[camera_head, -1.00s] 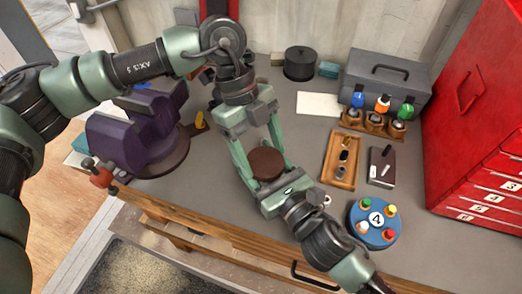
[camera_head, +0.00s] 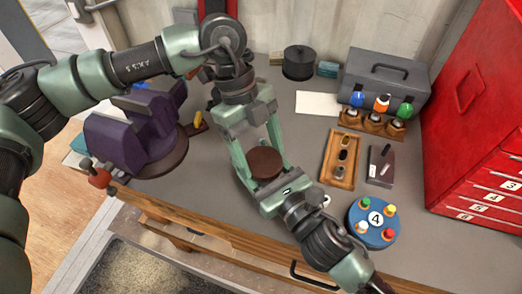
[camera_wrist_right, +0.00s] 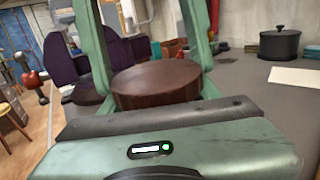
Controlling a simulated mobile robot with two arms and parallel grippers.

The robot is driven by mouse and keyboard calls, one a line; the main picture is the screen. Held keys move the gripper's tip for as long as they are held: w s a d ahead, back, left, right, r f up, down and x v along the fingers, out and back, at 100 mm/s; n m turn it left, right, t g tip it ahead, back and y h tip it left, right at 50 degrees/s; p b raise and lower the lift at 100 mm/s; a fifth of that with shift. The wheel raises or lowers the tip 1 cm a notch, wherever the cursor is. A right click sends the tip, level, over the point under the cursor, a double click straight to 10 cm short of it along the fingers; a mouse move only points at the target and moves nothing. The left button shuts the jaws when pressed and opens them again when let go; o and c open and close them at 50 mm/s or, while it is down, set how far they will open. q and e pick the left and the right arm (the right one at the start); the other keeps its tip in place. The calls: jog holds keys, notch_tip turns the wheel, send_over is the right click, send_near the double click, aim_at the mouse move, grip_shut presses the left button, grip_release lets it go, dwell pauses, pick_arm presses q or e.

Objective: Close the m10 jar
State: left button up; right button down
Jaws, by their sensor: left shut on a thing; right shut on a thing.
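A dark brown round piece, which looks like the lid of the m10 jar (camera_head: 265,162), sits between my two grippers above the workbench. It also shows in the right wrist view (camera_wrist_right: 158,82), flat on top and about level, just beyond my right palm. My left gripper (camera_head: 263,150) comes from above and behind, its green fingers along the piece's sides, shut on it. My right gripper (camera_head: 268,178) comes from the lower right, shut at the jar. The fingers and right palm hide the jar's lower part, so I cannot tell how lid and body meet.
A purple vise (camera_head: 130,135) stands left. A blue round stand (camera_head: 373,222) with coloured pegs, a wooden tray (camera_head: 340,160) and a dark block (camera_head: 381,166) lie right. A grey toolbox (camera_head: 388,80), black pot (camera_head: 298,62) and red cabinet (camera_head: 480,100) stand behind.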

jog(key=shift+r, duration=0.1)
dwell(0.3)
pick_arm(q)
jog(key=shift+f, duration=0.35)
jog(key=shift+s+f, duration=0.15)
jog(key=shift+f, duration=0.05)
pick_arm(e)
jog(key=shift+a, duration=0.1)
pick_arm(q)
jog(key=shift+f, duration=0.1)
pick_arm(e)
jog(key=shift+s+a+r, duration=0.1)
jog(key=shift+a+r, duration=0.05)
dwell(0.4)
pick_arm(q)
jog(key=shift+d+r, duration=0.15)
jog(key=shift+r, duration=0.1)
jog(key=shift+r, duration=0.2)
dwell(0.3)
jog(key=shift+r, duration=0.15)
pick_arm(e)
jog(key=shift+w+d, duration=0.2)
